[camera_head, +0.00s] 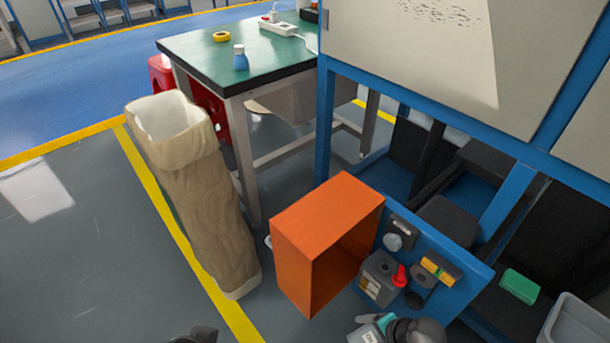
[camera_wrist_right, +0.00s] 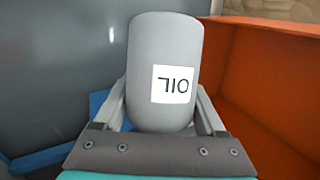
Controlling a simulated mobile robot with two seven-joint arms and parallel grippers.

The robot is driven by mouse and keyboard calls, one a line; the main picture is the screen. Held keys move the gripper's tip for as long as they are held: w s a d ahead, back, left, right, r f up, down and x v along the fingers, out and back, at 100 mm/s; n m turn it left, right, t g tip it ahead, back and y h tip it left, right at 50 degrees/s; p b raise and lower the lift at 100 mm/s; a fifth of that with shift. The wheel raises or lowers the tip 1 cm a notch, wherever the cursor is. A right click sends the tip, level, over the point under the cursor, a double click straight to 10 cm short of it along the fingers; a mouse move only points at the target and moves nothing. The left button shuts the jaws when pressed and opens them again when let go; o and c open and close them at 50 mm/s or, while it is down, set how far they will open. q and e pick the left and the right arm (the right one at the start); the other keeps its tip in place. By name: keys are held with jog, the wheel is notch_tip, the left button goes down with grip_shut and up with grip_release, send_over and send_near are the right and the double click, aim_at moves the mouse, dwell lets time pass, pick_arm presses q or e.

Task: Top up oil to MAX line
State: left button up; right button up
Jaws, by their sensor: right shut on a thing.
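My right gripper (camera_wrist_right: 162,112) is shut around a grey oil bottle (camera_wrist_right: 165,50) with a white label reading OIL, seen upside down in the right wrist view. In the head view the bottle (camera_head: 362,335) shows at the bottom edge, beside my dark right wrist. A grey box with a pale label (camera_head: 372,288) is mounted on the blue machine frame, with a red part (camera_head: 399,276) at its side; the bottle is below it in the picture. No MAX line can be made out. A small dark part of mine (camera_head: 197,335), likely the left gripper, shows at the bottom edge.
An open orange box (camera_head: 308,225) stands close left of the grey box; its wall is near the bottle in the right wrist view. A beige sack-like column (camera_head: 200,205) and a green-topped table (camera_head: 200,50) stand further left. A grey bin (camera_head: 578,318) is at the right.

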jog(key=shift+w+r, duration=0.2)
jog(key=shift+r, duration=0.15)
pick_arm(q)
jog(key=shift+s+a+f+g, duration=0.15)
jog(key=shift+s+f+g, duration=0.05)
jog(key=shift+f, duration=0.25)
jog(key=shift+s+a+f+g, duration=0.15)
jog(key=shift+s+f+g, duration=0.05)
jog(key=shift+f, duration=0.2)
pick_arm(e)
jog(key=w+a+r+n+g, duration=0.1)
jog(key=w+a+r+n, duration=0.1)
jog(key=r, duration=1.2)
jog(key=w+a+r+n+g+y, duration=0.1)
jog(key=r+n, duration=0.4)
jog(key=r, duration=0.9)
jog(key=w+a+r+n+g+y, duration=0.1)
jog(key=w+a+r+n, duration=0.3)
jog(key=r, duration=1)
jog(key=shift+a+r+g, duration=0.3)
jog(key=shift+a+g, duration=0.3)
jog(key=shift+a, duration=0.25)
jog(key=shift+f, duration=0.1)
